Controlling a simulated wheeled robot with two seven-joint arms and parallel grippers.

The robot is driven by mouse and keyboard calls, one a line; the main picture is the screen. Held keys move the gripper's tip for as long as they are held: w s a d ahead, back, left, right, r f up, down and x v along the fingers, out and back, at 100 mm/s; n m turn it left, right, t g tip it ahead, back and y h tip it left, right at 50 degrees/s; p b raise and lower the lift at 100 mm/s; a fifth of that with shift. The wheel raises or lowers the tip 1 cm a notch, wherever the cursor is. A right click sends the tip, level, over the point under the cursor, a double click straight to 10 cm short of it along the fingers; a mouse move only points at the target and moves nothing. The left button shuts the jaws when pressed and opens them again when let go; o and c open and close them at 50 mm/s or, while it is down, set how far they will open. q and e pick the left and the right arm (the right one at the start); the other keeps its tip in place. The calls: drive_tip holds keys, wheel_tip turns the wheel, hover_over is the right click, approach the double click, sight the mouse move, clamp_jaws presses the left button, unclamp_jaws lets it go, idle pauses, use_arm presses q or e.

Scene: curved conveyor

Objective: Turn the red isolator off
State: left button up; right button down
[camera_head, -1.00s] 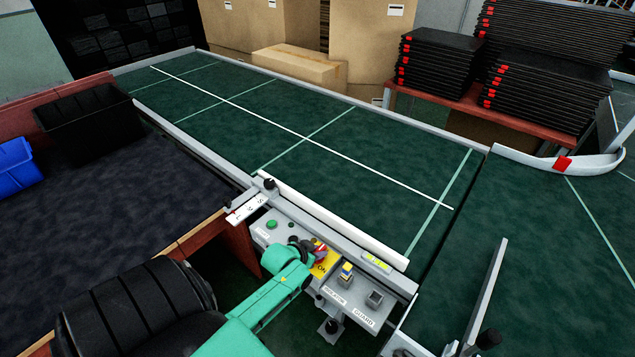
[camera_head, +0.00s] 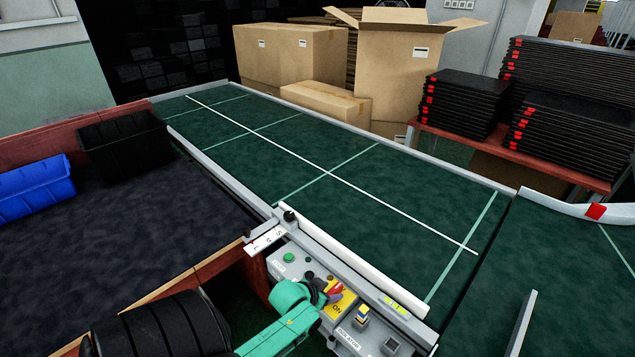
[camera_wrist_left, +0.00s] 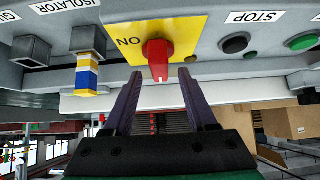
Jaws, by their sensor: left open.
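The red isolator (camera_wrist_left: 158,58) is a red rotary knob on a yellow plate (camera_wrist_left: 188,30), with the word ON printed beside it. It also shows in the head view (camera_head: 334,289), partly behind my gripper. My left gripper (camera_head: 322,293) is at the control panel, right by the knob. In the left wrist view my left gripper (camera_wrist_left: 160,78) is open, one finger on either side of the knob's lower end in that upside-down picture. I see no contact between the fingers and the knob. My right gripper is not in view.
The grey panel (camera_head: 283,268) carries a green button (camera_head: 288,257) and a dark button (camera_wrist_left: 236,43) near a STOP label. A yellow-and-blue plug (camera_wrist_left: 87,75) sits beside the isolator. The green conveyor (camera_head: 330,185) lies behind. Black bins and cartons stand farther off.

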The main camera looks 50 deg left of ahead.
use_arm(q)
drive_tip(key=v, duration=1.2)
drive_tip(key=shift+f, duration=0.2)
